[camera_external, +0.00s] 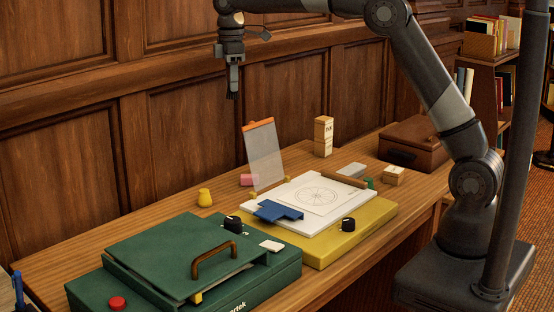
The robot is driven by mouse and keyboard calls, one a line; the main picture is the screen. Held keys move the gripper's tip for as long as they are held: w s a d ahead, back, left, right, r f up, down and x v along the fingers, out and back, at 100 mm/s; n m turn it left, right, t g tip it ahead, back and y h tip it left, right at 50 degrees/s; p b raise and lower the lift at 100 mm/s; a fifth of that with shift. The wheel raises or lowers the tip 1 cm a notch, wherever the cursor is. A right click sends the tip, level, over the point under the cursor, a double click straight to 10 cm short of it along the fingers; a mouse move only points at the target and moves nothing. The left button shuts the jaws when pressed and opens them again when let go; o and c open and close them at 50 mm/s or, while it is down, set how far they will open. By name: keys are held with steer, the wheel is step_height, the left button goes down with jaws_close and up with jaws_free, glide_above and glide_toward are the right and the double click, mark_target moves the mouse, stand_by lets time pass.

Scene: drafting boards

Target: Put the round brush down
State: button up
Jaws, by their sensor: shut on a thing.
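My gripper (235,83) is high in the air at the top of the view, pointing down in front of the wood panelling. It is shut on the round brush (232,95). Only a small dark end of the brush shows below the fingertips; the rest is hidden by the fingers or too small to make out. The brush is well above the wooden desk (165,213) and touches nothing below.
A green case (180,262) with a brown handle stands front left. Wooden blocks (323,136) and a brown case (416,143) stand behind. Bare desk shows at the left.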

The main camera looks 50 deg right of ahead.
steer(key=s+a+f+n, duration=0.1)
steer(key=s+a+n, duration=0.25)
steer(key=a, duration=1.35)
steer(key=f, duration=2.4)
steer(key=shift+s+d, duration=0.1)
steer(key=shift+d, duration=0.1)
steer(key=shift+f, duration=2.1)
steer(key=shift+f, duration=0.15)
steer(key=o, duration=1)
